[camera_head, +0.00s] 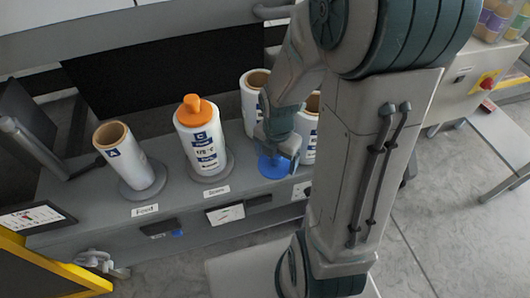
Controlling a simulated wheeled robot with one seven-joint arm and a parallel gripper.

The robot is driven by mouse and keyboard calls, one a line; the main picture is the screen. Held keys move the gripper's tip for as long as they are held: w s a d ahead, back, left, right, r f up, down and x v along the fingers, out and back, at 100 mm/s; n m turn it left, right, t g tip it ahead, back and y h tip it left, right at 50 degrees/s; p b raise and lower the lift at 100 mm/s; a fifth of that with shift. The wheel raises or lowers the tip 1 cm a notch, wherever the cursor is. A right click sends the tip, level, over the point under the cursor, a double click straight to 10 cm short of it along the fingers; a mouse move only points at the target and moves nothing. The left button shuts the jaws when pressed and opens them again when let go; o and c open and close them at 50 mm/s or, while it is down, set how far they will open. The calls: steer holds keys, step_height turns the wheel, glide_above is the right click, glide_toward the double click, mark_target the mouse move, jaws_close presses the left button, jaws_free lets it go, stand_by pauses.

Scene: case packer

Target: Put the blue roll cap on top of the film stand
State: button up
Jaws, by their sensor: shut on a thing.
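The blue roll cap (272,168) shows below my gripper (278,152), which is shut on it at the right part of the grey bench. My arm and gripper partly hide the cap. Several white film rolls stand on the bench: a leaning open-topped roll (130,165) marked A on a round grey base, a roll (204,150) with an orange cap, an open-topped roll (249,112) behind my gripper, and another (309,135) mostly hidden by my arm. I cannot tell which of these is the film stand. The cap is in front of the two right rolls, low near the bench top.
The grey bench (85,205) has white labels along its front edge. A tablet (32,217) and yellow-framed panel (30,270) are at left. A control box with a red button (487,80) and jars (497,18) are at the upper right. Floor at the lower right is open.

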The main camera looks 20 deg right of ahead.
steer(key=w+f, duration=0.1)
steer(key=w, duration=0.1)
steer(key=w+a+f, duration=0.1)
steer(key=w+f, duration=0.1)
steer(key=w, duration=0.1)
steer(key=w+a+f, duration=0.1)
steer(key=w, duration=0.1)
steer(key=shift+w+f+b, duration=0.3)
steer(key=shift+f+b, duration=0.35)
steer(key=shift+f, duration=1.7)
steer(key=shift+f, duration=0.25)
steer(key=o, duration=0.9)
steer(key=shift+r, duration=0.15)
